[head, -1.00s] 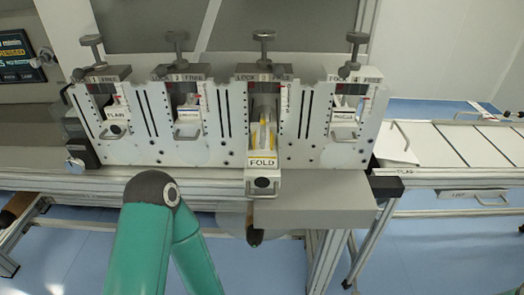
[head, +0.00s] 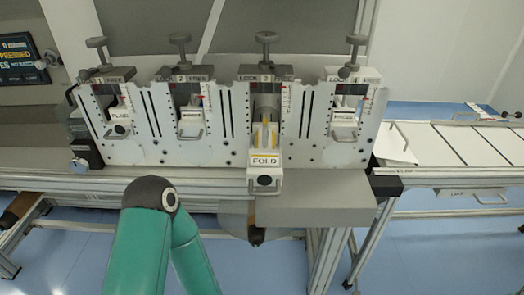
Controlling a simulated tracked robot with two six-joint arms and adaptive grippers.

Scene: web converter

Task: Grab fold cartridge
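The fold cartridge (head: 265,161) is a white block with yellow strips and a "FOLD" label. It sits in the third slot from the left of the upright white station frame and sticks out toward me, past the other cartridges. A dark round spot shows on its front end below the label. The clamp screw (head: 266,38) stands above its slot. My green arm with a dark elbow comes up from the bottom, left of the cartridge, and bends back down. Neither gripper is in view.
Cartridges sit in the other slots, including one labelled "PLAIN" (head: 119,114). A grey box-shaped ledge (head: 320,198) lies below and right of the fold cartridge. A grey rail (head: 185,178) runs under the stations. A white side table (head: 455,145) stands at the right. Blue floor shows below.

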